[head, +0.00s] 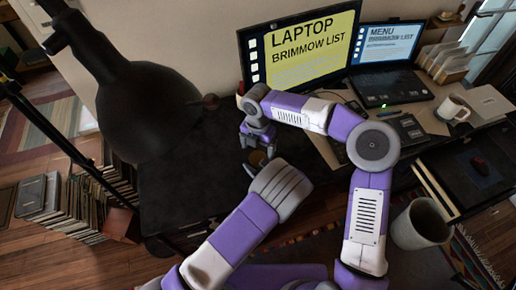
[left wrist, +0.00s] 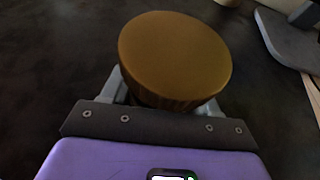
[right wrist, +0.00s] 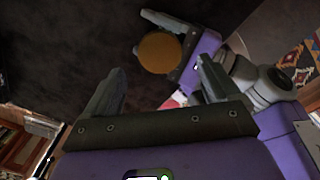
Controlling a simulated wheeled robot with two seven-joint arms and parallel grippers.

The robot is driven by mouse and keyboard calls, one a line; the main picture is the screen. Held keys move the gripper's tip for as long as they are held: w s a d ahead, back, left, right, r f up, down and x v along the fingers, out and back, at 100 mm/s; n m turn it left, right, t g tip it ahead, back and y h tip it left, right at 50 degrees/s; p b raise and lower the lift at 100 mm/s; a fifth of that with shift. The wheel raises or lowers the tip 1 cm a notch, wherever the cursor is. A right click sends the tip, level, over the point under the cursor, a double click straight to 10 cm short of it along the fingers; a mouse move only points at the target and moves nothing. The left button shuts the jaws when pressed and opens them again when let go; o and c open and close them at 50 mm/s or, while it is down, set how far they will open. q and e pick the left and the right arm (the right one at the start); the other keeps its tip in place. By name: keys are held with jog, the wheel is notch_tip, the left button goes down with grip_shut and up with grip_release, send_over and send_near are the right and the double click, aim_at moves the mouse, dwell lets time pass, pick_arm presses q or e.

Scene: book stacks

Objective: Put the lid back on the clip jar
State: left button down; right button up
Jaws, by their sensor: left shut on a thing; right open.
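A round golden-brown lid (left wrist: 175,55) with a ribbed edge fills the middle of the left wrist view. My left gripper (head: 257,165) is shut on it over the dark desk. The lid also shows small in the head view (head: 258,158) and between the left fingers in the right wrist view (right wrist: 158,53). My right gripper (right wrist: 160,85) is open and empty, with the lid beyond its fingertips. In the head view the right gripper (head: 257,137) hangs just behind the lid. I cannot make out the clip jar; my arms hide part of the desk.
A black lamp (head: 150,110) looms at the left over the dark desk (head: 180,190). A laptop (head: 390,85), a monitor (head: 300,50) and a white mug (head: 453,108) stand at the back right. A large grey cup (head: 420,225) is at right. Book stacks (head: 95,205) stand on the floor at left.

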aim_at(258, 165)
jog(key=shift+o, duration=1)
notch_tip(258, 165, up, 12)
pick_arm(q)
jog(key=shift+c, duration=1)
grip_release()
jog(key=shift+p+v, duration=0.55)
jog(key=shift+v, duration=3.25)
pick_arm(e)
jog(key=shift+r, duration=0.5)
